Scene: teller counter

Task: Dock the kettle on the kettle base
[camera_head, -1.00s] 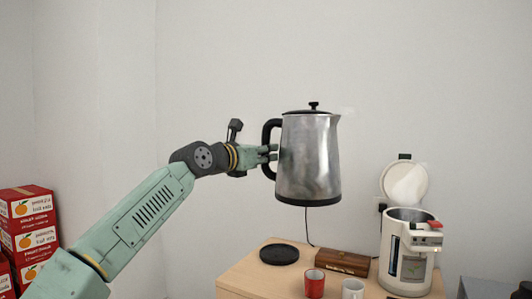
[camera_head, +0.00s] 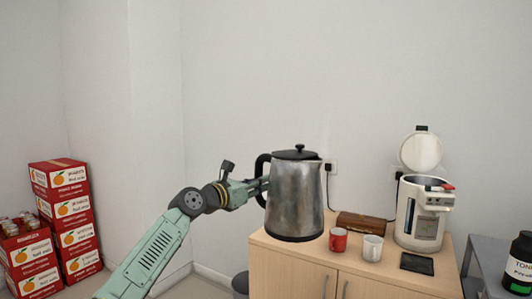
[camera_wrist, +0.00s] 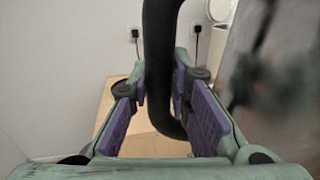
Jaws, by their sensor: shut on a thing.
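The kettle (camera_head: 295,200) is brushed metal with a black lid and a black handle (camera_head: 261,178) on its left. It is upright at the left part of the wooden counter (camera_head: 290,262). My gripper (camera_head: 262,186) reaches in from the left and is shut on the handle. In the wrist view the dark handle (camera_wrist: 160,50) runs between the purple-padded fingers, and the kettle's blurred metal side (camera_wrist: 285,75) is at the right. The kettle base is hidden now, and the kettle blocks that part of the counter. I cannot tell whether the kettle's bottom touches anything.
A red mug (camera_head: 338,240) and a white mug (camera_head: 372,248) stand right of the kettle. A wooden box (camera_head: 361,226) is behind them. A white water boiler (camera_head: 418,215) with its lid up and a dark flat item (camera_head: 417,263) are farther right. Red cartons (camera_head: 72,205) are stacked at left.

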